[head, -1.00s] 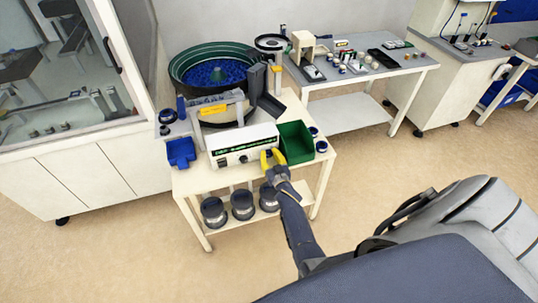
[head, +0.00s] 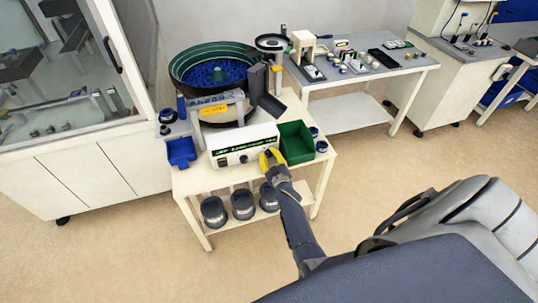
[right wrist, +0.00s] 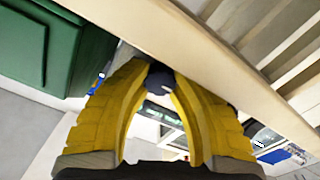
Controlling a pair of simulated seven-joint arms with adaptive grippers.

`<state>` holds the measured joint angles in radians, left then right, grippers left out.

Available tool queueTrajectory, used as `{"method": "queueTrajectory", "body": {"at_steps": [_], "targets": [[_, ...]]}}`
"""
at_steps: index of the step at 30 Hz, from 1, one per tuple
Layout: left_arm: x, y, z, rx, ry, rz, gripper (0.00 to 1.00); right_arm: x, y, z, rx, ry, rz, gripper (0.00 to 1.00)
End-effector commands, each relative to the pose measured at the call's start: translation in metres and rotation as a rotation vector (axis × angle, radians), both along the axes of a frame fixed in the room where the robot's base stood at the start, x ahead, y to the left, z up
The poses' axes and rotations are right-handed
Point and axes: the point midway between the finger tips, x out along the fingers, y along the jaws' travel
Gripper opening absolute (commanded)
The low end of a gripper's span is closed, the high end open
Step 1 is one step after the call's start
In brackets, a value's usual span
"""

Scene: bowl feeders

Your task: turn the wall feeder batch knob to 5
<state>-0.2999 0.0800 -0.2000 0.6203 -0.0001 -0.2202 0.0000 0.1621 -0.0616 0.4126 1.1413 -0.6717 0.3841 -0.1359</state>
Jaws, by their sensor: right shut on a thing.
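The white feeder control box (head: 243,148) stands at the front of the cream table, with a green display strip and small dark controls on its face. My right gripper (head: 270,158), with yellow fingers, is at the right end of that face. In the right wrist view the fingertips are shut on a dark knob (right wrist: 159,76). In the head view the fingers hide this knob, and its setting cannot be read. Another dark knob (head: 244,159) shows on the box, left of the gripper. My left gripper is out of view.
A green bin (head: 297,143) stands just right of the box and gripper. A blue bin (head: 181,152) is to the left. The green bowl feeder (head: 186,72) with blue parts is behind. Dark round containers (head: 243,205) sit on the shelf below. The floor in front is clear.

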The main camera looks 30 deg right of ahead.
Motion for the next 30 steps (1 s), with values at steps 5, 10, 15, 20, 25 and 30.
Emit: {"method": "queueTrajectory", "body": {"at_steps": [5,10,15,20,25,30], "targets": [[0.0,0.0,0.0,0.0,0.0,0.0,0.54,0.001,0.0,0.003,-0.001,-0.005,0.0,0.0],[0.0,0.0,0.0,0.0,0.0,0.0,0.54,0.002,0.0,0.003,0.0,-0.006,0.001,0.28],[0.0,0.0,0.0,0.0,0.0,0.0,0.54,0.001,0.0,0.002,0.0,-0.004,0.001,0.48],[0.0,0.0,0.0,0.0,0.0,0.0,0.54,0.001,0.0,0.001,0.0,-0.002,0.0,0.54],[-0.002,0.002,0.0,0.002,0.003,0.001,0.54,-0.001,0.0,0.001,0.001,-0.002,0.001,0.54],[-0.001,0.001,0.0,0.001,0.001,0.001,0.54,-0.013,0.003,-0.001,0.0,0.0,0.0,0.54]]}}
